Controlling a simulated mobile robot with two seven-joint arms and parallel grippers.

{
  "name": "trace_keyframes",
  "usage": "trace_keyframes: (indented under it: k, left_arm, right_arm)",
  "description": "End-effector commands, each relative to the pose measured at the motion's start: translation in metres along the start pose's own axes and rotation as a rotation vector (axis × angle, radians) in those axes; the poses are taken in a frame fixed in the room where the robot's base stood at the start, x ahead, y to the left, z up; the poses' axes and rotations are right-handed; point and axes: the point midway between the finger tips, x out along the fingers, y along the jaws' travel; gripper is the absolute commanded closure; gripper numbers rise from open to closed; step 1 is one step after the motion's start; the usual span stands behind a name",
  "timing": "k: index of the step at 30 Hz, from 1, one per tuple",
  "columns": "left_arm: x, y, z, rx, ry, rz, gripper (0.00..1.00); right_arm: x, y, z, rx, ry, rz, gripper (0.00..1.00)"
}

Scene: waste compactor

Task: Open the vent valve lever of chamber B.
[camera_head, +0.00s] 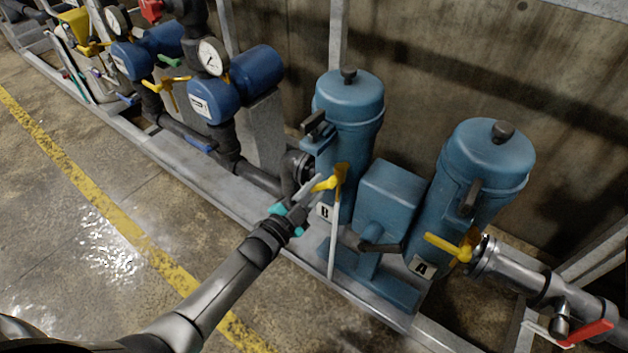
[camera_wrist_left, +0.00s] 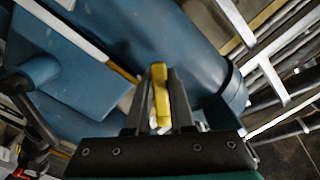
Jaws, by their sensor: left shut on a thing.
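Chamber B (camera_head: 352,110) is a blue upright cylinder with a label "B" (camera_head: 325,211) low on its front. Its yellow vent valve lever (camera_head: 326,184) sticks out to the left from a valve on the front side. My left gripper (camera_head: 308,190) reaches in from the lower left and is shut on the lever. In the left wrist view the yellow lever (camera_wrist_left: 160,95) lies between the two fingers of the left gripper (camera_wrist_left: 160,105). The fingers hide part of the lever in the head view. My right gripper is not in view.
Chamber A (camera_head: 478,165) stands to the right with its own yellow lever (camera_head: 447,245). A blue box-shaped unit (camera_head: 388,205) sits between the chambers. A white pipe (camera_head: 334,245) hangs below chamber B's valve. A red lever (camera_head: 588,332) is at lower right. The floor at left is clear.

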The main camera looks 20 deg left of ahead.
Motion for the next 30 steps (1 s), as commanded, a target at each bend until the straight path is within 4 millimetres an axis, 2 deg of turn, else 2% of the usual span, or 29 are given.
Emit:
trace_keyframes:
  k: [18,30]
  left_arm:
    - [-0.001,0.028,-0.007,-0.553,-0.003,0.001,1.00]
    - [-0.001,0.035,-0.013,-0.735,-0.003,0.001,1.00]
  right_arm:
    - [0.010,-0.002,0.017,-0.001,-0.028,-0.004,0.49]
    - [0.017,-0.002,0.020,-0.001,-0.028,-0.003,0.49]
